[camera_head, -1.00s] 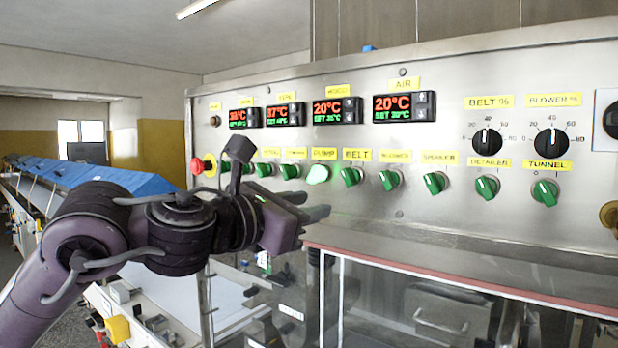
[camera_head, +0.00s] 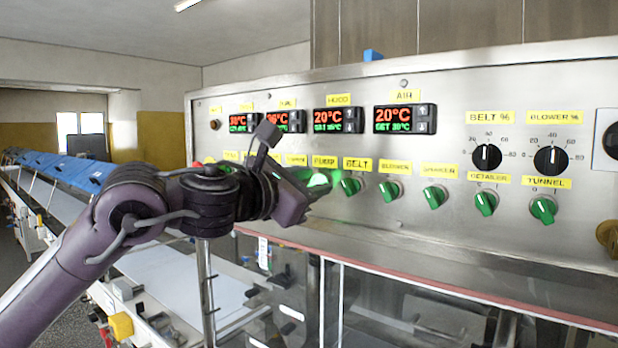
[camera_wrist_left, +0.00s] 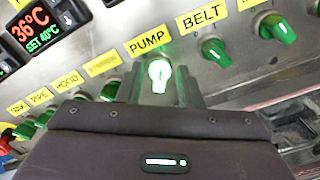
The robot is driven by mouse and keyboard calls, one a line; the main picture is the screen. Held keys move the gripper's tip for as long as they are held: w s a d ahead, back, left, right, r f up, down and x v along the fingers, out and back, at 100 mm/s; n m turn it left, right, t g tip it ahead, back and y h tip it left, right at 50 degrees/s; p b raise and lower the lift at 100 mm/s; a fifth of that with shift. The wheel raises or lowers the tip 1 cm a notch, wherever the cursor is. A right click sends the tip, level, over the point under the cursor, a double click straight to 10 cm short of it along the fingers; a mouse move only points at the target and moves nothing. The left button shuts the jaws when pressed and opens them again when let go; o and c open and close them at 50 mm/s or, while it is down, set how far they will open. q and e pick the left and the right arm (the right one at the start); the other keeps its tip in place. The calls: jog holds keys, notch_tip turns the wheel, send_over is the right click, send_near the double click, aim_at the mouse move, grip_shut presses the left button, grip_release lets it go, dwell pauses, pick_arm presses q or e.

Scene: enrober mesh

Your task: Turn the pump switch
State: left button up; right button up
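The pump switch (camera_head: 318,180) is a knob glowing bright green-white under the yellow PUMP label (camera_head: 325,161) on the steel panel. It also shows in the left wrist view (camera_wrist_left: 159,73), with its grip roughly upright. My left gripper (camera_head: 322,190) is at the panel, right by this knob. In the left wrist view its two fingers (camera_wrist_left: 161,88) stand apart, one on each side of the lit knob. I cannot tell whether they touch it. In the head view the gripper partly covers the knob's lower left. My right gripper is not in view.
The green BELT knob (camera_head: 351,186) is close to the right of the pump switch, with several more green knobs further right. Temperature displays (camera_head: 338,120) sit above. A red-edged ledge (camera_head: 420,275) over a clear guard runs below the panel.

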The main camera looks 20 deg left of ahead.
pick_arm(q)
jog(key=shift+c, duration=0.2)
grip_shut()
jog(key=shift+n, duration=0.3)
jog(key=shift+f+n, duration=0.1)
jog(key=shift+n, duration=0.4)
jog(key=n+b, duration=0.1)
jog(key=n, duration=0.2)
jog(key=shift+a, duration=0.1)
jog(key=shift+a+n, duration=0.15)
jog(key=shift+n, duration=3.45)
